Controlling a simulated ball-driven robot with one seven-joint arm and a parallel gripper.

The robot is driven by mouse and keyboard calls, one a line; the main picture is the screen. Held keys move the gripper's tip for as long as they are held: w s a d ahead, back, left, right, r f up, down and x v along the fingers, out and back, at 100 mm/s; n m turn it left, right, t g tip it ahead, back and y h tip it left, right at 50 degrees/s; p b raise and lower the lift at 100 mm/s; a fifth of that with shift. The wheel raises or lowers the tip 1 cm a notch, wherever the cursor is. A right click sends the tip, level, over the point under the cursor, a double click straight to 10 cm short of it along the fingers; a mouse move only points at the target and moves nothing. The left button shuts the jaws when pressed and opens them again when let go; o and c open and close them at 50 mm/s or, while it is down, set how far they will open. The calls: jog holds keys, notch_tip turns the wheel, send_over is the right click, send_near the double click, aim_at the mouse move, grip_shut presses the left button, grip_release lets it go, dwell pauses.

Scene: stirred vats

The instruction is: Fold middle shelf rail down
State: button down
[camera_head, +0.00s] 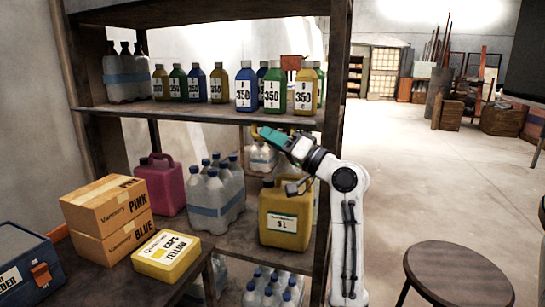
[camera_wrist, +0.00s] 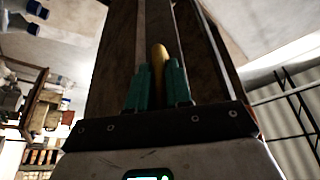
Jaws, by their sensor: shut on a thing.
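The wooden shelf unit (camera_head: 328,75) stands in front of me, with an upper board (camera_head: 150,109) and a lower board with jugs on it. My gripper (camera_head: 264,134) has green fingers and is just under the front edge of the upper board, near the right post. In the wrist view, the gripper (camera_wrist: 159,85) is shut on a yellow, rounded bar end (camera_wrist: 158,55). A little yellow also shows at the fingertips in the head view. It looks like part of the rail; the rest of the rail cannot be made out.
Several labelled bottles (camera_head: 245,88) stand on the upper board above my gripper. A yellow jug (camera_head: 285,212), capped clear bottles (camera_head: 215,195) and a pink jug (camera_head: 160,184) stand below. Boxes (camera_head: 105,205) are at front left. A round stool (camera_head: 458,277) stands at right; the floor beyond is open.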

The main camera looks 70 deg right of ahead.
jog(key=f+n+y+b, duration=0.1)
jog(key=n+b, duration=0.2)
jog(key=b, duration=0.1)
jog(key=d+n+t+y+b, duration=0.1)
jog(key=n+y+b, duration=0.1)
jog(key=n+b, duration=0.1)
jog(key=f+n+y+b, duration=0.1)
jog(key=n+b, duration=0.2)
jog(key=b, duration=0.1)
jog(key=shift+d+f+y+b, duration=0.3)
jog(key=shift+d+y, duration=0.1)
jog(key=shift+n, duration=0.3)
jog(key=c, duration=1.1)
grip_release()
jog(key=shift+r, duration=0.15)
